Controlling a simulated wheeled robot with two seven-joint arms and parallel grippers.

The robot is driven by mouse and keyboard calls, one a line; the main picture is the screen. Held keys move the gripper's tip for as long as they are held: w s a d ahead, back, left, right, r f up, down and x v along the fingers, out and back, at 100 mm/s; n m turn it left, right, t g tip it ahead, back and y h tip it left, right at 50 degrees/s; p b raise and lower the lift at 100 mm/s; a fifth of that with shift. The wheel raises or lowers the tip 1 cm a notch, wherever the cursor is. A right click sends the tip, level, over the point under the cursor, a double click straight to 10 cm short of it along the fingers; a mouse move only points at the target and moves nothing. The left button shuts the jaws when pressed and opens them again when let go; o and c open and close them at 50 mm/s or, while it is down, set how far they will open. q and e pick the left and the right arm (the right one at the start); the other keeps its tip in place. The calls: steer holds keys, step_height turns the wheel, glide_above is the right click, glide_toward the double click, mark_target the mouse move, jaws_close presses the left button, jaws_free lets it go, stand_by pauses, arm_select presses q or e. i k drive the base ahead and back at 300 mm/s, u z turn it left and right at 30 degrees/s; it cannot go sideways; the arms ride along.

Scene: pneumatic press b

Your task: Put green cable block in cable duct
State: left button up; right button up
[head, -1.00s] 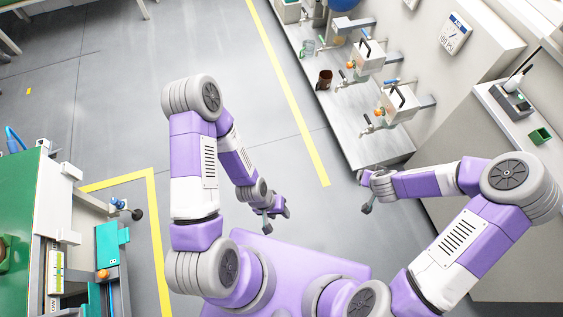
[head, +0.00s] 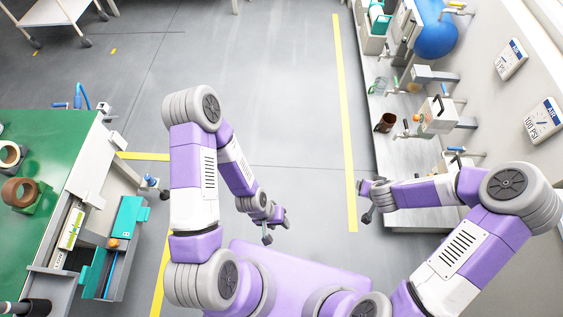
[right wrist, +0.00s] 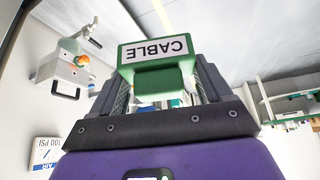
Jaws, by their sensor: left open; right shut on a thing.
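The green cable block (right wrist: 155,75) has a white label reading CABLE, upside down in the right wrist view. My right gripper (right wrist: 158,88) is shut on it, with a dark finger on each side. In the head view my right gripper (head: 365,202) is held out over the floor near the right-hand bench, and I cannot make out the block there. My left gripper (head: 276,230) is open and empty over bare floor. I cannot pick out the cable duct for certain in either view.
A green-topped workbench (head: 50,130) with brown tape rolls (head: 20,192) and a teal box (head: 128,220) stands at the left. A metal bench (head: 390,155) with valve units runs along the right wall. The floor between, with a yellow line, is clear.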

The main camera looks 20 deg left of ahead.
mark_target(118, 276)
steer(key=u, duration=3.65)
